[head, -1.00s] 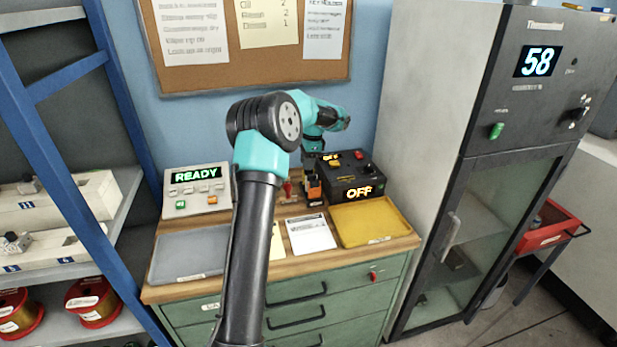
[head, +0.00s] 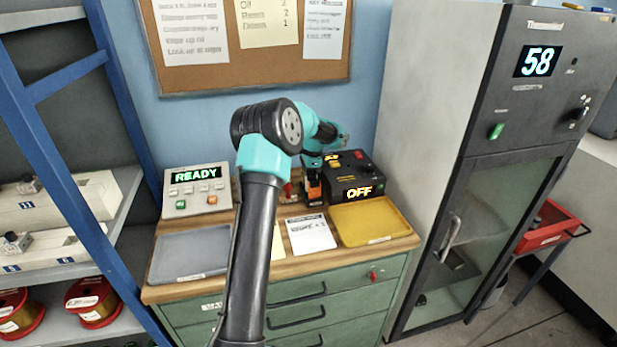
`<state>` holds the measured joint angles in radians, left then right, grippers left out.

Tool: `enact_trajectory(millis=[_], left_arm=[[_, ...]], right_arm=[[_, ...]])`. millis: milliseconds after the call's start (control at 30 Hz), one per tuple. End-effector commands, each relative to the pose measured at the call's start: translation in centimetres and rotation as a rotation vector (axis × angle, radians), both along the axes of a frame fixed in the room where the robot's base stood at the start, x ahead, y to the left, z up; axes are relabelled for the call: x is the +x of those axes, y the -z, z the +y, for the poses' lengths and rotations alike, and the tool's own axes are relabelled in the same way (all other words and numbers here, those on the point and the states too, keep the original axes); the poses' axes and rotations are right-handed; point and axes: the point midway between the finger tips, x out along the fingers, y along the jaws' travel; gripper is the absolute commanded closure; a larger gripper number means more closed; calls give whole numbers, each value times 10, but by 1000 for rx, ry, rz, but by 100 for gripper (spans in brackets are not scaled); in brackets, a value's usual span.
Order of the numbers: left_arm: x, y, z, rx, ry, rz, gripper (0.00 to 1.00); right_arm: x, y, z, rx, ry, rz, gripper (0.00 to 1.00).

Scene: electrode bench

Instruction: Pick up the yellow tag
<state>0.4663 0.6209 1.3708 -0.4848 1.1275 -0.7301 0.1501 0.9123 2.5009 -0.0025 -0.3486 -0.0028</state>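A pale yellow piece of paper or tag (head: 277,243) lies on the wooden bench top. My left arm's link covers most of it, so I cannot tell its full shape. My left gripper (head: 313,186) points down behind that spot, close to the left side of the black box, with small orange parts by its tip. Its fingers are too small and dark to show whether they are open or hold anything. My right gripper is not in view.
A white card (head: 310,233) lies between a grey tray (head: 188,276) and a yellow tray (head: 372,236). A READY panel (head: 197,204) stands at the back left. A black box reading OFF (head: 352,178) stands at the back right. A tall cabinet (head: 428,120) bounds the right.

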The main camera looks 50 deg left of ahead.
Motion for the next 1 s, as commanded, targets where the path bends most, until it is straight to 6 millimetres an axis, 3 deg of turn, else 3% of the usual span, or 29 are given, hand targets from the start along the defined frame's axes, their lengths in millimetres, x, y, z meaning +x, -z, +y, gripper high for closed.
enact_trajectory(millis=[367, 700, 1000], left_arm=[[0, -1, 0, 0, 0, 0, 70], [0, -1, 0, 0, 0, 0, 100], [0, -2, 0, 1, -1, -1, 100]], right_arm=[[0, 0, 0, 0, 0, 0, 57], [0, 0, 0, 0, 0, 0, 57], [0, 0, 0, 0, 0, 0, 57]])
